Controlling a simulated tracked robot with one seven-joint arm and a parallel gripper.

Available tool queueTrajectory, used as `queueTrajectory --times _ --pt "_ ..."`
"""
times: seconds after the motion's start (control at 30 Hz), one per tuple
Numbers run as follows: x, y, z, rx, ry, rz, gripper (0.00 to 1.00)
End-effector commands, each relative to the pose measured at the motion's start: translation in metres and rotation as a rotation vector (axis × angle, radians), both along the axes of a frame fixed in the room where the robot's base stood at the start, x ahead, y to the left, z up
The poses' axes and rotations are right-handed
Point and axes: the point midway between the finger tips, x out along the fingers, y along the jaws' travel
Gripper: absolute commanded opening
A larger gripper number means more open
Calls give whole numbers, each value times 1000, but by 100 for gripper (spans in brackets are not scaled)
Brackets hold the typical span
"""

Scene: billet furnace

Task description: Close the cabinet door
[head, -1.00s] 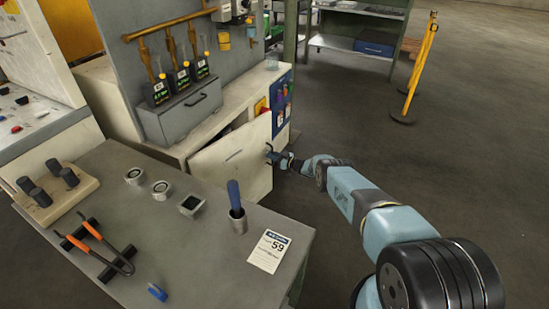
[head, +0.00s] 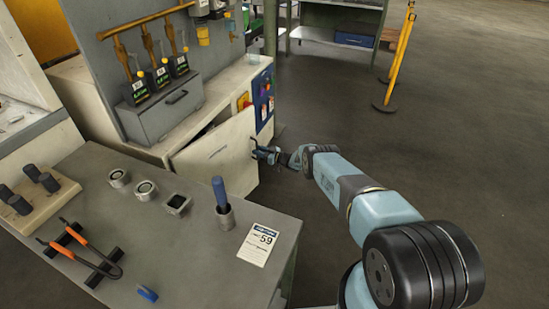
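The cabinet door (head: 216,158) is a pale cream panel on the front of the low cream cabinet (head: 208,112). It stands partly open, with a dark gap showing along its top edge. My gripper (head: 262,154) is at the door's right edge, at the end of my blue-grey arm. It looks to be touching or very near the door. Its fingers are too small and dark to tell whether they are open or shut. The lower part of the door is hidden behind the grey table.
A yellow barrier post (head: 397,60) stands far right. The floor right of the cabinet is clear.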

Motion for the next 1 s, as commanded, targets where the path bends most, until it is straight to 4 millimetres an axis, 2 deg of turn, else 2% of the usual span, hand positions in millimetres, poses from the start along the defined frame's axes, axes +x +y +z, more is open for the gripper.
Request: queueTrajectory --times 0.27,0.7,1.0 --pt "-17 -31 0 -1 3 -3 31" --pt "-56 -93 -2 0 4 -2 31" --pt "-66 -108 -2 0 2 1 31"
